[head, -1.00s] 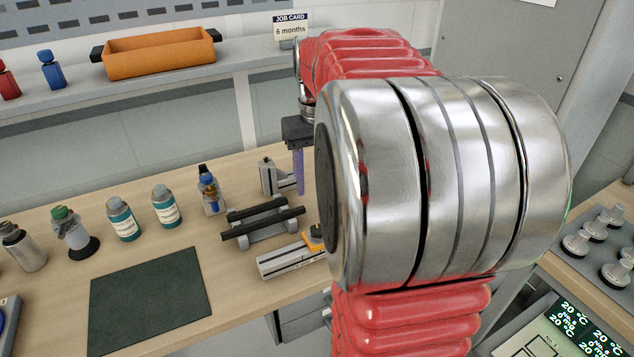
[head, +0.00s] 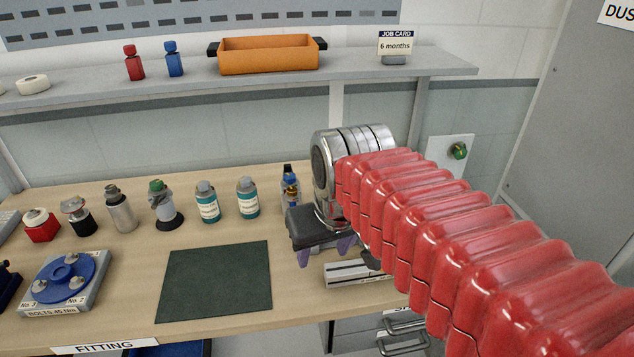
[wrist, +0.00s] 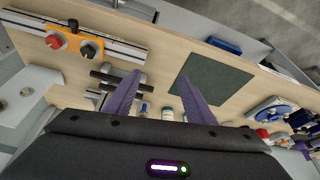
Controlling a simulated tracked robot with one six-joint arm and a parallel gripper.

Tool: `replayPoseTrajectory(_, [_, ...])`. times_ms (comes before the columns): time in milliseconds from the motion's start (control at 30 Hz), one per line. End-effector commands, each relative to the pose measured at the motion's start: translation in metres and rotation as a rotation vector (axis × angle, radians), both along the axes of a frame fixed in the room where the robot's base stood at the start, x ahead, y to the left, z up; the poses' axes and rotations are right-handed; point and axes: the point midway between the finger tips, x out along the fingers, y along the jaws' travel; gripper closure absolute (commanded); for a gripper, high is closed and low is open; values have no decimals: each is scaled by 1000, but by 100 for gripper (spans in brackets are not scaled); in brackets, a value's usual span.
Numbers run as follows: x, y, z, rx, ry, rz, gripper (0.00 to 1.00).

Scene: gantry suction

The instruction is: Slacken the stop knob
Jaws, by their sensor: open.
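My gripper (head: 325,250) is over the right part of the bench in the head view, pointing down. In the wrist view its purple fingers (wrist: 160,78) are spread apart with nothing between them. An aluminium rail (wrist: 125,40) carries an orange carriage (wrist: 71,48) at the upper left of the wrist view. On the carriage are a red-topped knob (wrist: 53,41) and a grey-topped dark knob (wrist: 88,48), with a small black knob (wrist: 73,24) at its edge. I cannot tell which is the stop knob. In the head view the rail (head: 345,272) shows partly; my arm hides the carriage.
A dark bar fixture (wrist: 110,78) lies between the rail and my fingers. A dark green mat (head: 215,282) leaves clear room left of my gripper. Several bottles (head: 208,204) stand behind it. A blue round fixture (head: 65,278) sits at left, and a shelf (head: 370,68) runs above.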

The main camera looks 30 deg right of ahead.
Motion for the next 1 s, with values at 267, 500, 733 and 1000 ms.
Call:
replayPoseTrajectory(267, [-30,45,-18,7,-110,96,51])
replayPoseTrajectory(500, [-37,53,-24,13,-135,115,51])
replayPoseTrajectory(733, [-37,53,-23,12,-134,114,54])
replayPoseTrajectory(1000, [-36,53,-24,12,-134,114,69])
